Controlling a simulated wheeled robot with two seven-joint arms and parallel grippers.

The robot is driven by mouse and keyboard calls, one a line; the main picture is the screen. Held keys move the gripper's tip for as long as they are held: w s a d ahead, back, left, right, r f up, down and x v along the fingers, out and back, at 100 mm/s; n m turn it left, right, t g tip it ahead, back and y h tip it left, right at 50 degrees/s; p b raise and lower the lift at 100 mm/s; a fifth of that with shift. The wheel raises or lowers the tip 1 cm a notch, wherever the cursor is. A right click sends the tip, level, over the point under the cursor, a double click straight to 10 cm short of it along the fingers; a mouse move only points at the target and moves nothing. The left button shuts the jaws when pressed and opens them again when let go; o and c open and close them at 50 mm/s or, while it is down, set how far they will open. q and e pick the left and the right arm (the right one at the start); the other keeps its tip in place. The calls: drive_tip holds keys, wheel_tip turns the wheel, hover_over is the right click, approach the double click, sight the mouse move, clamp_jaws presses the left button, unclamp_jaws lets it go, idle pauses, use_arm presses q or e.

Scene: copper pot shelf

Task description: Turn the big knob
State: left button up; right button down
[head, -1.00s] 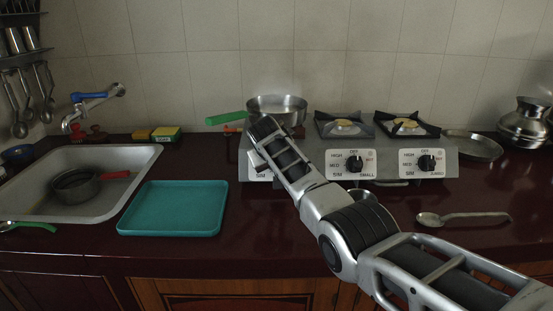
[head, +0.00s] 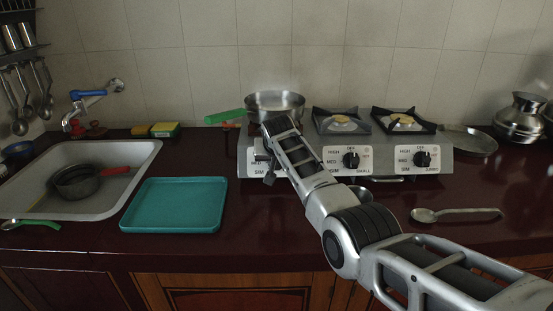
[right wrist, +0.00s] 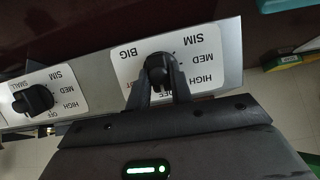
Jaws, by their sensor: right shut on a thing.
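The big knob (right wrist: 157,66) is black and sits on a white label marked BIG, SIM, MED and HIGH, upside down in the right wrist view. My right gripper (right wrist: 157,82) is shut on it, with one dark finger on each side. The knob's pointer direction is hard to tell between the fingers. In the head view my right arm reaches to the left end of the stove (head: 300,176), and its wrist covers the knob and part of its label (head: 257,168). My left gripper is not in view.
Two more black knobs, the small one (head: 351,160) and another (head: 422,159), are on the panel to the right. A steel pan (head: 276,105) with a green handle is on the left burner. A teal tray (head: 174,205), sink (head: 110,203) and spoon (head: 455,214) lie around.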

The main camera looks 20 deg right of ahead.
drive_tip(key=shift+f, duration=0.1)
drive_tip(key=c, duration=1.2)
unclamp_jaws()
drive_tip(key=shift+c, duration=0.2)
drive_tip(key=v, duration=1.6)
